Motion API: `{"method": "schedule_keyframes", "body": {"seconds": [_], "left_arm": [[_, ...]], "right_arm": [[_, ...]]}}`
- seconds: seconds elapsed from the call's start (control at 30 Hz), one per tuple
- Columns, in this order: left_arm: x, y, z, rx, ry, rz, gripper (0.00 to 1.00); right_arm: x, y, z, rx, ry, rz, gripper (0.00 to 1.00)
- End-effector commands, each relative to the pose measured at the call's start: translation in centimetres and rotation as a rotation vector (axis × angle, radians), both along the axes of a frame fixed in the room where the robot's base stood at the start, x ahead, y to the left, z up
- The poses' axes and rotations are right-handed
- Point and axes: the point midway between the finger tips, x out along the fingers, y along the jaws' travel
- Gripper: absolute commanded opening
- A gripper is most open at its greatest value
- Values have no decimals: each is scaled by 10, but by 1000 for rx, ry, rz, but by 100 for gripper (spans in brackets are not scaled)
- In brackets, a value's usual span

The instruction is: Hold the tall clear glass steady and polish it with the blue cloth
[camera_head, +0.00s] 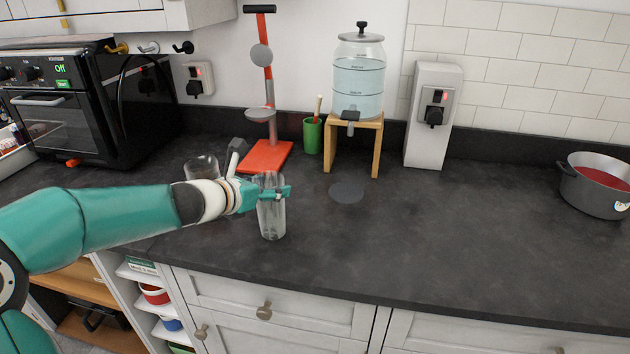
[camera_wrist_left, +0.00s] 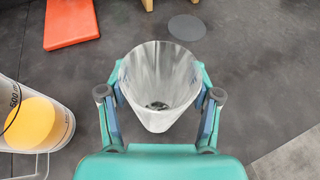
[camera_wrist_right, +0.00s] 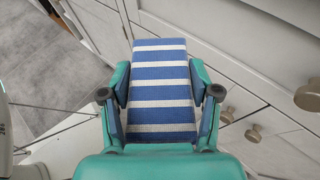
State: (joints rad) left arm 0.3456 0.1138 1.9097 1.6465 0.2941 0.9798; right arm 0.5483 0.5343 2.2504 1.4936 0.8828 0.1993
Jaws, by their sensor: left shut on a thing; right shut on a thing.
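The tall clear glass (camera_head: 271,218) stands upright on the dark counter near its front edge. My left gripper (camera_head: 273,191) is shut around its upper part from the left. In the left wrist view the glass (camera_wrist_left: 158,90) sits between both fingers of the left gripper (camera_wrist_left: 160,104), its open rim facing the camera. The blue cloth (camera_wrist_right: 162,75), with white stripes, is in the right wrist view. My right gripper (camera_wrist_right: 161,98) is shut on it, in front of the white cabinet fronts. The right gripper and the cloth do not show in the head view.
A clear jug (camera_wrist_left: 40,125) with something orange inside stands left of the left gripper. Behind are a red-based stand (camera_head: 265,157), a green cup (camera_head: 312,136), a water dispenser (camera_head: 359,80) and a grey disc (camera_head: 347,192). A pot (camera_head: 592,190) is far right. The counter between is clear.

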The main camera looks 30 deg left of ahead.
Motion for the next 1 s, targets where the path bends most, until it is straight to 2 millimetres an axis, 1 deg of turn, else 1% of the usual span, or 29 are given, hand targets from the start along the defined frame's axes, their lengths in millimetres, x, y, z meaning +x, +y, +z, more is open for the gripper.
{"method": "schedule_keyframes", "body": {"seconds": [0.33,0.37,0.5,0.53,0.87,1.0], "left_arm": [[0,0,0,0,1,0,20],[0,0,0,0,1,0,65],[0,0,0,0,0,0,88],[0,0,0,0,0,0,92],[-1,1,0,0,0,1,92],[-7,2,4,2,-1,1,92]], "right_arm": [[0,0,0,0,0,1,30],[0,0,0,0,0,1,30],[0,0,0,0,0,1,30],[0,0,0,0,0,1,30],[0,0,0,0,0,1,30],[0,0,0,0,0,1,30]]}}
